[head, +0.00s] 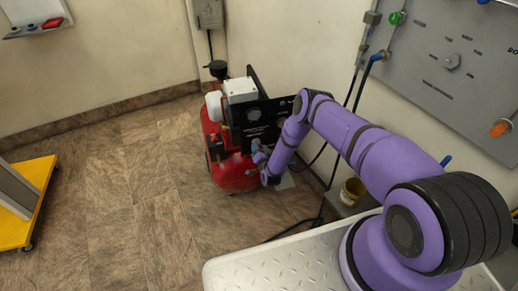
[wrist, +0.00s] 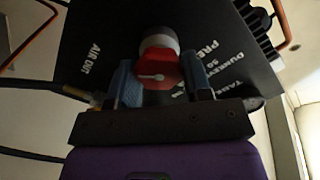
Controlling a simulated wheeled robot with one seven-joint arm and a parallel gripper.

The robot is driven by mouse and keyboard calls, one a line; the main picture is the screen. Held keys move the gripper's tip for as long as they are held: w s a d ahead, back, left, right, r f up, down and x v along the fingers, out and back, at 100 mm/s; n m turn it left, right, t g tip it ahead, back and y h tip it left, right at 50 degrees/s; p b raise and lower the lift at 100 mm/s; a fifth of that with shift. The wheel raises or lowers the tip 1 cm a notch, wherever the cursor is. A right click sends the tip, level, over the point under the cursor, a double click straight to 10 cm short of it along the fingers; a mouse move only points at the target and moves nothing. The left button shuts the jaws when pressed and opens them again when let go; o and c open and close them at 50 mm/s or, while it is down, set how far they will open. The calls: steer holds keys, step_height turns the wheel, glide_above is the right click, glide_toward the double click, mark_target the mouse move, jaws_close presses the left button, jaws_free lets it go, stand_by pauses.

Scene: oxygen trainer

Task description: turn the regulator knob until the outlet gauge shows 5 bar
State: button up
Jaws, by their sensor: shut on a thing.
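The regulator knob (wrist: 163,70) is red with a white pointer line and sits between the fingers of my gripper (wrist: 160,82) in the wrist view. The gripper is shut on it, one blue-grey finger on each side. A pale round collar (wrist: 157,38) shows behind the knob. In the head view my gripper (head: 260,157) is at the front of the compressor's black panel (head: 270,121), and the knob cannot be made out there. A small round gauge (head: 253,115) shows on that panel. Its reading is too small to tell, and I cannot tell whether it is the outlet gauge.
The red compressor (head: 230,174) stands on the tiled floor by the wall. Hoses run beside it. A grey wall panel (head: 455,85) with valves is at the right. A yellow-based cart (head: 40,175) stands at the left. The floor between them is clear.

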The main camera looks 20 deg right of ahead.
steer(key=shift+m, duration=0.5)
steer(key=o, duration=0.9)
steer(key=shift+s, duration=0.1)
steer(key=s, duration=1)
steer(key=shift+s, duration=0.35)
